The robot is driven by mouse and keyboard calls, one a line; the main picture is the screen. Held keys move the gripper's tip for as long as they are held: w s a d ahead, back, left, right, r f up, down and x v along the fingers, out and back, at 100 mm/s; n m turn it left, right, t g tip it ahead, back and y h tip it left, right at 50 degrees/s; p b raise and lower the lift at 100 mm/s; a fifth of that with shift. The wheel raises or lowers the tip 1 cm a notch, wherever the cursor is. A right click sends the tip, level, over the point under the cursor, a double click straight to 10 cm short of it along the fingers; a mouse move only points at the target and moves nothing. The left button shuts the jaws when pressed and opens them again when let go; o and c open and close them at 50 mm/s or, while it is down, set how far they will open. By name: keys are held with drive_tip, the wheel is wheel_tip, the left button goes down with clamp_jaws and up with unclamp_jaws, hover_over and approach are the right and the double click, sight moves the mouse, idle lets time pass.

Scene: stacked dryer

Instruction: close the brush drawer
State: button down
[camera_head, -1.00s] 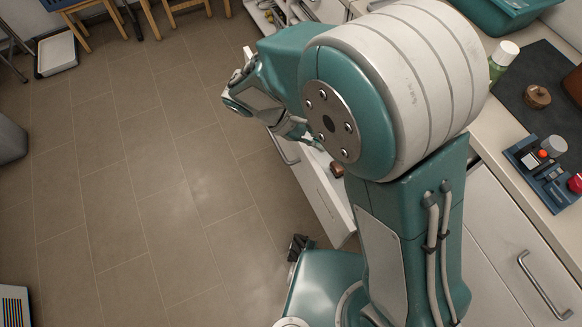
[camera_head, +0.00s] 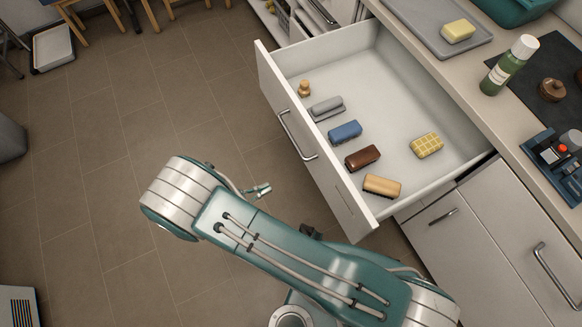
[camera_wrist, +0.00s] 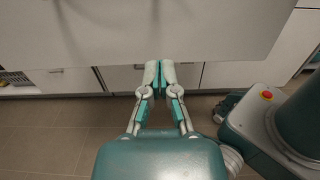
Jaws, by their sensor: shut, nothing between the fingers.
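The brush drawer (camera_head: 345,190) is pulled well out from the white cabinet, its front with a curved metal handle (camera_head: 297,136) facing the floor space. Inside lie a small wooden piece (camera_head: 304,88), a grey brush (camera_head: 326,107), a blue brush (camera_head: 345,131), a brown brush (camera_head: 362,158), a tan brush (camera_head: 382,186) and a yellow sponge-like block (camera_head: 426,145). In the wrist view my gripper (camera_wrist: 159,66) is shut and empty, its tips overlapping the lower edge of a white panel (camera_wrist: 150,30). I cannot tell whether they touch it. My arm mostly hides the gripper in the head view.
The counter (camera_head: 470,105) above holds a grey tray (camera_head: 420,18) with a yellow soap (camera_head: 457,31), a green bottle (camera_head: 508,68) and a dark mat (camera_head: 560,65). Closed cabinet doors (camera_head: 520,225) stand beside the drawer.

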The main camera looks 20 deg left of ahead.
sight(316, 165)
drive_tip(key=x, duration=1.3)
drive_tip(key=shift+w+d, duration=0.2)
drive_tip(key=shift+d, duration=0.1)
